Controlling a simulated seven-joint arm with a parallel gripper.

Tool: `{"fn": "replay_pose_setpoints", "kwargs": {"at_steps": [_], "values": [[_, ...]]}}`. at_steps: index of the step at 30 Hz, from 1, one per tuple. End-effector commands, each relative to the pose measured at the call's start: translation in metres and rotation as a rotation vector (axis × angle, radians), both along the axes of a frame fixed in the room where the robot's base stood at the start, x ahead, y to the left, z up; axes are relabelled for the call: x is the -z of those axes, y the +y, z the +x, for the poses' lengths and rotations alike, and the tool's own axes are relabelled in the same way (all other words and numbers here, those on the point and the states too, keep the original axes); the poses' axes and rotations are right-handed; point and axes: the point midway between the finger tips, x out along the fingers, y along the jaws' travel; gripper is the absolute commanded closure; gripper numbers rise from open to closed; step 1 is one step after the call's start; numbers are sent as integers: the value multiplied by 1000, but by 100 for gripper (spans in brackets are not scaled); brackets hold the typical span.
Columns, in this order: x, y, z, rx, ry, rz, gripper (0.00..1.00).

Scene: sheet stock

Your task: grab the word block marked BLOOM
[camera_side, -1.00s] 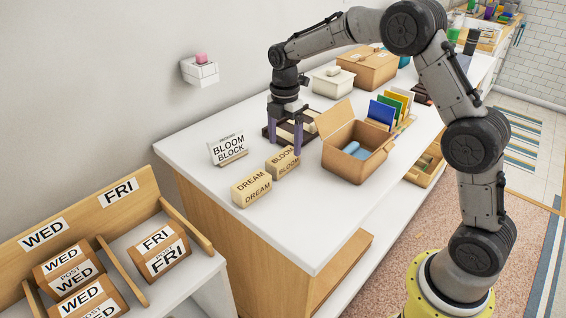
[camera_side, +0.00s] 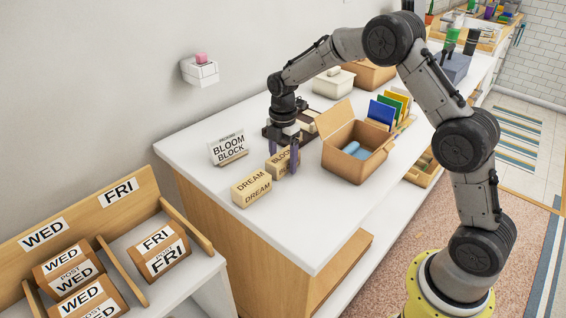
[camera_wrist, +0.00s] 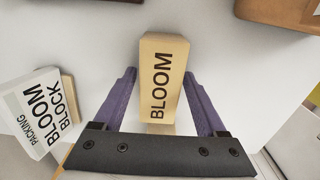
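The tan word block marked BLOOM (camera_wrist: 162,82) lies on the white counter between the two purple fingers of my gripper (camera_wrist: 163,88) in the wrist view. White gaps show between the block and each finger, so the gripper is open around it. In the side view my gripper (camera_side: 283,162) is lowered over the BLOOM block (camera_side: 276,165), and a finger covers part of its lettering. A second tan block marked DREAM (camera_side: 251,188) lies just in front and to the left of it.
A sign reading PACKING BLOOM BLOCK (camera_side: 229,147) stands left of the block. An open cardboard box (camera_side: 352,160) with blue contents stands to the right, with colored folders (camera_side: 385,112) behind it. The counter's front left (camera_side: 300,230) is clear.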

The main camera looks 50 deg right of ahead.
Motion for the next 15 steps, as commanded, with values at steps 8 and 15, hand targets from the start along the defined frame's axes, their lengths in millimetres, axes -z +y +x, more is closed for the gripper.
{"fn": "replay_pose_setpoints", "kwargs": {"at_steps": [8,15], "values": [[-1,0,0,0,0,0,78],[-1,0,0,0,-2,0,100]]}}
